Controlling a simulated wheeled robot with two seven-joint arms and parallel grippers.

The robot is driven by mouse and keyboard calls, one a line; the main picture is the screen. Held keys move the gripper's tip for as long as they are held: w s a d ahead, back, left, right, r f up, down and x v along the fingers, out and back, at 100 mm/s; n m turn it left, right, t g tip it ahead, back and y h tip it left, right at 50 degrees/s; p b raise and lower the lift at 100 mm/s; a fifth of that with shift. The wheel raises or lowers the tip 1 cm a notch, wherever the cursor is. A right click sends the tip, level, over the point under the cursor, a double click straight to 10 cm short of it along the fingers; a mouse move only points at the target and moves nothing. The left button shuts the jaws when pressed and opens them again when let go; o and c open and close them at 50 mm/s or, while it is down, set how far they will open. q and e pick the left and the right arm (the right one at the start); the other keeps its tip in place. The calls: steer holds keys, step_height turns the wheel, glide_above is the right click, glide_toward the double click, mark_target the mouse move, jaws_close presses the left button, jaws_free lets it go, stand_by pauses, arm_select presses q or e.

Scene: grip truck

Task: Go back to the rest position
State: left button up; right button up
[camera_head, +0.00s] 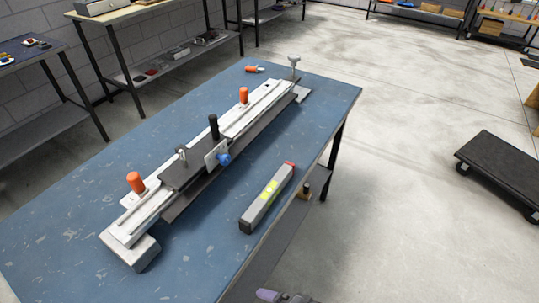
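Neither of my grippers can be made out in the head view. A small purple and grey part peeks in at the bottom edge, and I cannot tell what it belongs to. A blue worn-topped table (70,235) stands in front of me. A long metal rail fixture (150,205) with orange knobs lies diagonally across it. A dark carriage plate (185,170) with a black upright handle and a blue knob sits on the rail. A grey spirit level (255,212) with yellow-green windows and a red end lies apart from the fixture near the table's right edge.
A small orange-handled item (254,69) lies at the table's far end. A low black cart (500,170) on wheels stands on the floor at the right. Shelved workbenches (140,12) line the back wall. The concrete floor between table and cart is clear.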

steer(key=s+d+r+n+g+h, duration=0.1)
steer(key=s+d+r+n+h, duration=0.3)
steer(key=d+n, duration=0.25)
steer(key=s+d+r+n+g+h, duration=0.2)
steer(key=s+d+r+n+h, duration=0.25)
steer(key=d, duration=0.25)
step_height(320, 180, down, 19)
steer(key=s+g, duration=0.1)
steer(key=s, duration=0.2)
arm_select(q)
steer(key=d, duration=0.1)
steer(key=w+d, duration=0.1)
steer(key=shift+w+d+t+h, duration=0.3)
steer(key=shift+d, duration=0.05)
arm_select(e)
steer(key=s+d+f, duration=0.2)
steer(key=s+f, duration=0.3)
steer(key=s, duration=0.2)
steer(key=s+d+f+g, duration=0.1)
steer(key=s+d+f, duration=0.1)
steer(key=s+f, duration=0.3)
steer(key=shift+s+d+n+h, duration=0.4)
steer(key=shift+s+h, duration=0.05)
steer(key=shift+s, duration=0.45)
arm_select(q)
steer(key=shift+s, duration=0.1)
